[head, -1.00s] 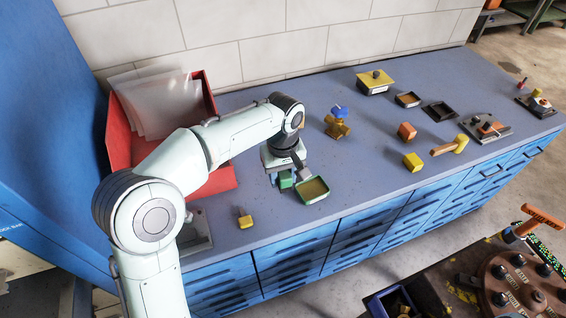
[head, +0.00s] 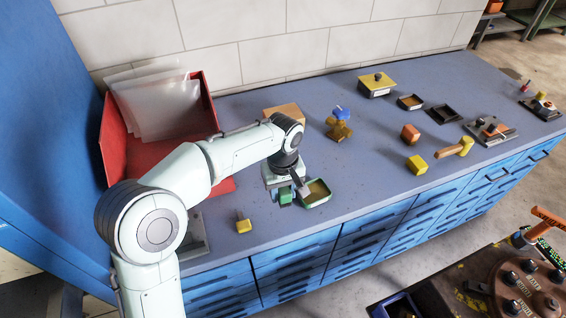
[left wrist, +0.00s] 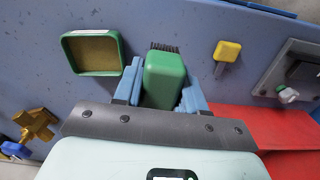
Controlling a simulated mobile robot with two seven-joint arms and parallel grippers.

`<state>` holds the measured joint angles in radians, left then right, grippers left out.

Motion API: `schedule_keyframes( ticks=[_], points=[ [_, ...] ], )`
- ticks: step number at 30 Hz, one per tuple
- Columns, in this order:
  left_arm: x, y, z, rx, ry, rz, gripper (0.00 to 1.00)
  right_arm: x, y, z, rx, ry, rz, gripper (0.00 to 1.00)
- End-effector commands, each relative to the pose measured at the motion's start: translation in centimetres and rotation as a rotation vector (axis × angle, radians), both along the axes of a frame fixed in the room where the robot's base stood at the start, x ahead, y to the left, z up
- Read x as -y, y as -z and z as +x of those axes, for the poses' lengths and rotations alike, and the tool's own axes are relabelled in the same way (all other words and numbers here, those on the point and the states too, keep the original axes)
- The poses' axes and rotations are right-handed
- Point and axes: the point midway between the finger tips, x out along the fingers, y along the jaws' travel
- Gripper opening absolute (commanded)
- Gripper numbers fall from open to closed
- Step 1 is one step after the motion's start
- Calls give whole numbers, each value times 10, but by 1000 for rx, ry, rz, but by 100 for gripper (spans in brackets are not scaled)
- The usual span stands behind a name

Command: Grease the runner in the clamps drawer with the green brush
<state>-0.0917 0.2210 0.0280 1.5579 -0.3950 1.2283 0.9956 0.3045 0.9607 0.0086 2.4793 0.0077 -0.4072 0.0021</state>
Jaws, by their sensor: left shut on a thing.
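My left gripper (head: 286,196) is shut on the green brush (left wrist: 165,78), whose dark bristles stick out past the blue fingers in the left wrist view. In the head view the brush (head: 285,197) hangs just left of a green-rimmed tray (head: 327,198) with a tan filling; this tray also shows in the left wrist view (left wrist: 119,66), apart from the brush. The blue drawers (head: 297,253) under the worktop look closed. I cannot tell which is the clamps drawer, and no runner shows. My right gripper is not in view.
A yellow-handled brush (head: 243,226) lies on the worktop (head: 350,190) near its front edge. A red holder (head: 115,140) with clear sheets stands back left. A wooden block (head: 284,110) sits behind my arm. A cluttered bench stands lower right.

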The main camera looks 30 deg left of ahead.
Motion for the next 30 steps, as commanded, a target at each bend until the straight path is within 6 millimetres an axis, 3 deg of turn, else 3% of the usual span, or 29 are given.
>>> schedule_keyframes(
  ticks=[14,15,17,30],
  points=[
    [0,9,0,0,0,0,16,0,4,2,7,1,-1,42],
    [0,9,0,0,0,0,53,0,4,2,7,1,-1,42],
    [0,9,0,0,0,0,70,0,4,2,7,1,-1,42],
    [0,9,0,0,0,0,70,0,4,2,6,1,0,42]
  ],
)
